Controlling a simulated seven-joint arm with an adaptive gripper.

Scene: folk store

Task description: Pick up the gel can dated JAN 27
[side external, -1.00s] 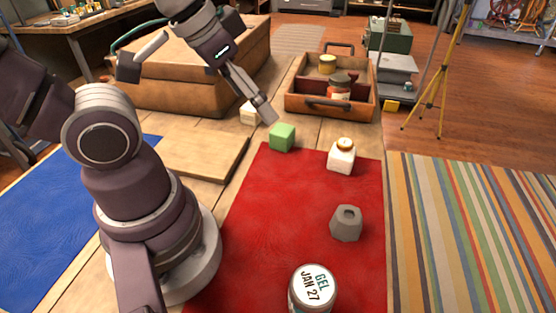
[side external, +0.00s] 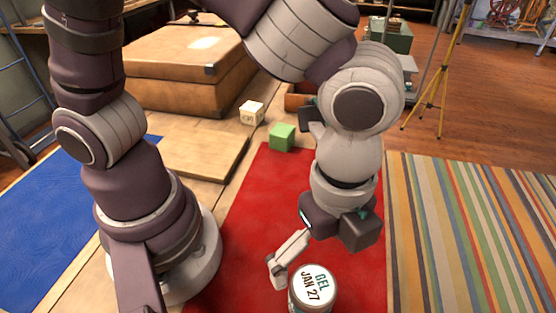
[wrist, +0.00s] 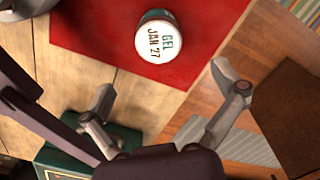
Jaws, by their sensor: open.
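The gel can (side external: 312,287), with a round white lid reading GEL JAN 27, stands upright near the front edge of the red mat (side external: 250,220) in the side view. In the wrist view the can (wrist: 157,38) is at the top centre, lid facing the camera. My gripper (wrist: 165,88) is open and empty, its two fingers spread below the can in that view. In the side view one finger shows just left of the can; the other finger is hidden. Whether the finger touches the can is unclear.
A green cube (side external: 282,137) and a cream block (side external: 252,112) sit behind the mat. A wooden board (side external: 200,150) and a large brown case (side external: 185,70) lie to the left. My arm hides most of the tray (side external: 294,102). The mat's left part is clear.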

